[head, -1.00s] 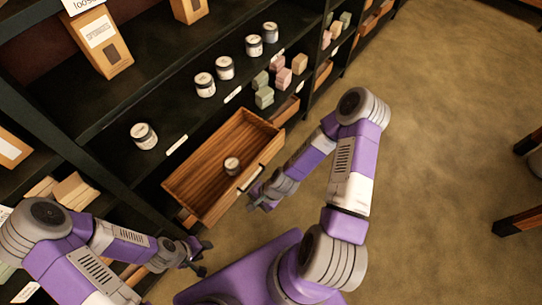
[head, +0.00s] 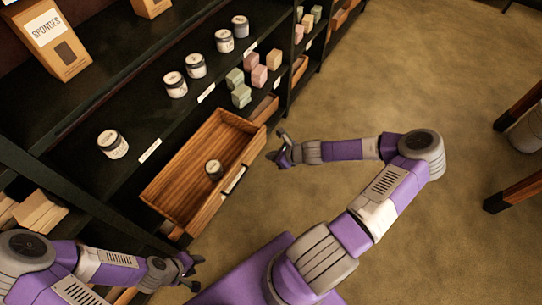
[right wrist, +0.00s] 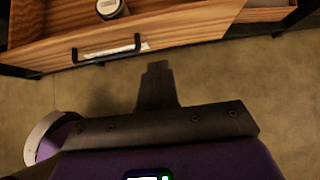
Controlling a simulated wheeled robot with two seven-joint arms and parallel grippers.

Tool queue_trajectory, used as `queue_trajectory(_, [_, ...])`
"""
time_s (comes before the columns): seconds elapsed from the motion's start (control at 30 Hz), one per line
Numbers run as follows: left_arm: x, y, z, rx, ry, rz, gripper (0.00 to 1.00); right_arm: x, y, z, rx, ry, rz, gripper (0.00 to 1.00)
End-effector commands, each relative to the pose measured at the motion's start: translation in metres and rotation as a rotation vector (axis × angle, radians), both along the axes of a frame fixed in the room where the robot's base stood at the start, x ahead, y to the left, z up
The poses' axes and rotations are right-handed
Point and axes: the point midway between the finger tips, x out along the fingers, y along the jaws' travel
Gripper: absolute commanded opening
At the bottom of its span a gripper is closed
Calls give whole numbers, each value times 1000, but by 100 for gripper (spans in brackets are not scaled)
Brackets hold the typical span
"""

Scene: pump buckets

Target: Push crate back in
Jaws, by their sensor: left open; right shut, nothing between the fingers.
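The wooden crate (head: 167,187) is pulled out of the dark shelf like a drawer, with one small jar (head: 214,168) inside. Its front has a dark handle (right wrist: 106,50), seen in the right wrist view. My right gripper (head: 283,150) is shut and empty, to the right of the crate's front and apart from it. In the right wrist view its shut fingers (right wrist: 158,80) point toward the crate front just below the handle. My left gripper (head: 193,270) is open and empty, below the crate's near end and apart from it.
The dark shelf (head: 75,135) above the crate holds several jars (head: 196,66) and stacked coloured blocks (head: 259,76). A box labelled sponges (head: 55,42) stands higher up. The floor (head: 340,90) to the right is clear up to a wooden-legged piece of furniture (head: 513,188).

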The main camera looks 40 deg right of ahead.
Motion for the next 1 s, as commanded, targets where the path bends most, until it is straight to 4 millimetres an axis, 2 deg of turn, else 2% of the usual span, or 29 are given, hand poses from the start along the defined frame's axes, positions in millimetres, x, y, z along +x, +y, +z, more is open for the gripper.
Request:
queue_trajectory(0.03, [0, 0, -9, 0, 0, 0, 43, 8, 5, -13, 2, -2, 3, 0])
queue_trajectory(0.3, [0, 0, -32, 0, 0, 0, 43, 45, 20, -54, 1, 0, 4, 0])
queue_trajectory(0.4, [0, 0, -36, 0, 0, 0, 43, 61, 26, -51, -3, -1, 5, 0])
queue_trajectory(0.6, [0, 0, -41, 0, 0, 0, 43, 78, 33, -49, -3, 0, 4, 0])
queue_trajectory(1.0, [0, 0, -41, 0, 0, 0, 43, 80, 34, -48, -2, 1, 3, 0])
